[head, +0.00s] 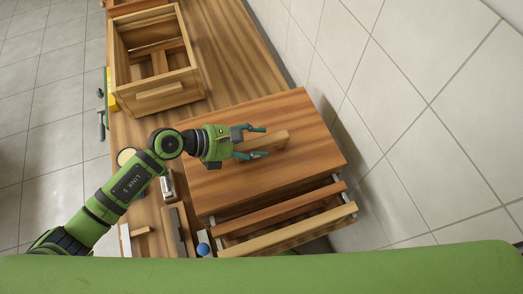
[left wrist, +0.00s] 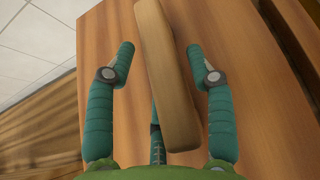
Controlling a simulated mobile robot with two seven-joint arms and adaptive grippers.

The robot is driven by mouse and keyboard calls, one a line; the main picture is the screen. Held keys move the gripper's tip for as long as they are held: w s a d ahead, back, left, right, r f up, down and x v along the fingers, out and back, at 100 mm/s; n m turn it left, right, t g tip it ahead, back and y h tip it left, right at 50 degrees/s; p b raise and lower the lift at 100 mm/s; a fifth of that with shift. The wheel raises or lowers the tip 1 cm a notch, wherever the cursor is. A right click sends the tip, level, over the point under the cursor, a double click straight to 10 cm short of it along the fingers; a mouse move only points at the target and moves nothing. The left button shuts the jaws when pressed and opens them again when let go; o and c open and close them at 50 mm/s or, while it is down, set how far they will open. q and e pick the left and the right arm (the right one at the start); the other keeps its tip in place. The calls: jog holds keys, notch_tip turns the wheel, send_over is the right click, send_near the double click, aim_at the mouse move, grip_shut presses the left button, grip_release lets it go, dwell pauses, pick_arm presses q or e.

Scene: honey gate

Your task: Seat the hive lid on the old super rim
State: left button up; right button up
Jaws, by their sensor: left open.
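The hive lid (head: 310,150) looks like a broad, flat brown wooden panel, lying tilted in the picture at the middle of the head view. A paler wooden bar handle (head: 275,140) stands on it. My left gripper (head: 264,141) is open, with its teal fingers on either side of the bar. In the left wrist view the bar (left wrist: 168,80) runs between the two spread fingers, with gaps on both sides. An open-topped wooden box (head: 160,98), which looks like a hive super, stands at the upper left with its rim bare. My right gripper is not in view.
Wooden rails (head: 300,228) show below the panel's near edge. A blue ball-shaped item (head: 203,249) and small tools lie at the lower left. Bare bench (head: 235,60) lies between box and wall. A tiled wall (head: 390,110) borders the right side.

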aim_at(245, 143)
pick_arm(q)
jog(key=shift+s+a+r, duration=0.1)
jog(key=shift+a, duration=0.2)
jog(key=shift+a+r, duration=0.2)
jog(key=shift+a, duration=0.05)
jog(key=shift+p+v, duration=0.35)
jog(key=shift+v, duration=0.6)
jog(key=o, duration=0.6)
jog(key=shift+c, duration=0.2)
jog(key=shift+s+f, duration=0.1)
jog(key=shift+f, duration=0.05)
jog(key=o, duration=0.4)
jog(key=shift+c, duration=0.2)
